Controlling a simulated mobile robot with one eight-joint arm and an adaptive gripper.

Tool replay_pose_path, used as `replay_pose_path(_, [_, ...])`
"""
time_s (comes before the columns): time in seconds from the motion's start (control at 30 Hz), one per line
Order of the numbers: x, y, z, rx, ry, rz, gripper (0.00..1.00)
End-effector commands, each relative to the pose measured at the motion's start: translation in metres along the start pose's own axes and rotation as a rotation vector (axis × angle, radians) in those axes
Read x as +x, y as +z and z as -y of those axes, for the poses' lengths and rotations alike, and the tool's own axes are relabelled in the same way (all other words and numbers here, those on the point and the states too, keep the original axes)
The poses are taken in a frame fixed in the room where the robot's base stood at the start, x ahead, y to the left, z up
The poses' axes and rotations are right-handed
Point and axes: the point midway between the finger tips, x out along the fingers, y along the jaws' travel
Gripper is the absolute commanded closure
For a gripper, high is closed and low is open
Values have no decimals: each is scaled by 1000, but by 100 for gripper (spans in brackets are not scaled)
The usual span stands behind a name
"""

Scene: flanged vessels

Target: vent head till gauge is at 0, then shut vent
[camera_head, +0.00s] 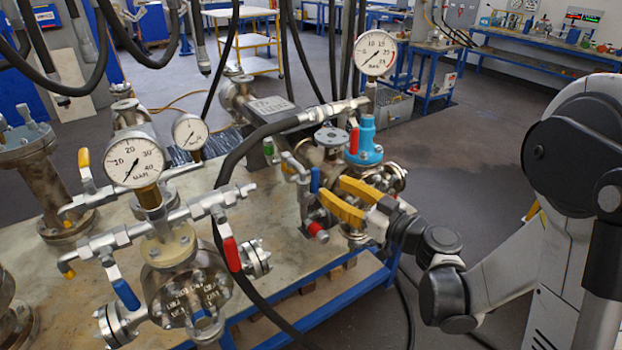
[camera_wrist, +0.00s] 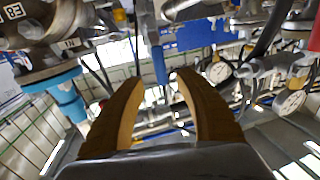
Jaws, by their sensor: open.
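My gripper (camera_head: 333,190) is open at the right vessel (camera_head: 328,160), its yellow fingers pointing at a small blue lever handle (camera_head: 315,180). In the wrist view, a blue handle (camera_wrist: 159,66) shows between and just beyond the fingertips (camera_wrist: 156,78); I cannot tell if they touch it. A white round gauge (camera_head: 375,53) stands above this vessel, its needle pointing down-left; the exact reading is too small to tell. Near the handle are a green lever (camera_head: 268,150), a red lever (camera_head: 354,140) and a red-tipped outlet (camera_head: 318,232). Which valve is the vent is not marked legibly.
A blue-bodied valve (camera_head: 365,143) stands close behind my gripper. A nearer vessel (camera_head: 185,290) has a large gauge (camera_head: 135,162), red (camera_head: 232,254) and blue (camera_head: 126,293) levers. A dark hose (camera_head: 232,165) arches between them. Open floor (camera_head: 480,150) lies to the right.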

Motion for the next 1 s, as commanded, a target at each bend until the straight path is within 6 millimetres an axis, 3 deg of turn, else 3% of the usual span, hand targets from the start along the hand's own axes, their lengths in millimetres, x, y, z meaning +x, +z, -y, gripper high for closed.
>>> replay_pose_path(0.1, [25,2,1,0,-4,1,60])
replay_pose_path(0.3, [53,1,1,1,-2,1,60])
replay_pose_path(0.7, [62,0,0,1,0,1,60])
replay_pose_path(0.83, [62,0,0,1,0,1,98])
replay_pose_path(1.0, [62,0,0,1,0,1,100])
